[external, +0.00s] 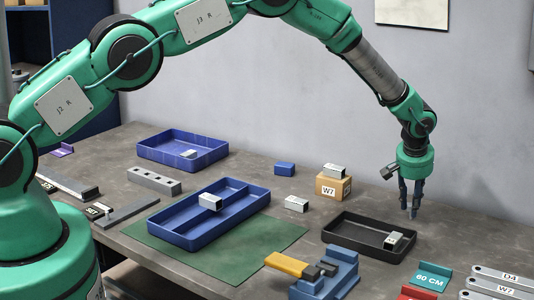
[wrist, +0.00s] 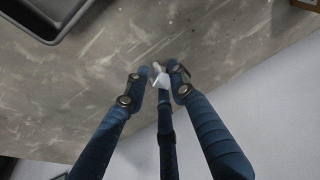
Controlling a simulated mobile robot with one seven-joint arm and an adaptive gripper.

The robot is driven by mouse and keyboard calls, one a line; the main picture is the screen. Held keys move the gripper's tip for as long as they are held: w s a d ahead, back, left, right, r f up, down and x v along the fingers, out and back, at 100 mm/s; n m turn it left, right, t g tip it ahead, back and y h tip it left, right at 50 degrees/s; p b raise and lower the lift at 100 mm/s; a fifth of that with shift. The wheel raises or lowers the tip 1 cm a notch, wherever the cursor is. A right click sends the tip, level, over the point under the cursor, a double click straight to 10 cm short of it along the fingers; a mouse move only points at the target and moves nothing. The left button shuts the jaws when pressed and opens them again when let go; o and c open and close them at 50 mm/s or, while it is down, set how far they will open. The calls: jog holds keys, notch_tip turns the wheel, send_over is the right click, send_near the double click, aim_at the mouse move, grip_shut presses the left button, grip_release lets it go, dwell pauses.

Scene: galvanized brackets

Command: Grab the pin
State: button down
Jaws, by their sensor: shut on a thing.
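My gripper (external: 411,211) hangs at the end of the arm, fingers down, over the right part of the bench behind the black tray. In the wrist view, its dark blue fingers (wrist: 160,73) are closed around a small pale metallic piece (wrist: 161,80), which looks like the pin. Only part of it shows between the fingertips. In the external view the pin is too small or hidden to make out. I cannot tell whether it still touches the bench.
A black tray (external: 330,238) with a bracket (external: 393,240) is left of and in front of my gripper. A W7 box (external: 333,187) with a bracket on top stands further left. A blue vise (external: 338,275) is at the front. The bench (wrist: 105,70) under my fingers is clear.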

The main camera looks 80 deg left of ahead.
jog(key=shift+r, duration=0.1)
jog(key=shift+r, duration=0.75)
notch_tip(320, 180, up, 2)
jog(key=shift+r, duration=0.1)
jog(key=s+d, duration=0.2)
jog(key=s, duration=0.5)
jog(key=s+d+r+b, duration=0.1)
jog(key=s+d, duration=0.2)
jog(key=s, duration=0.5)
jog(key=shift+s+r, duration=0.1)
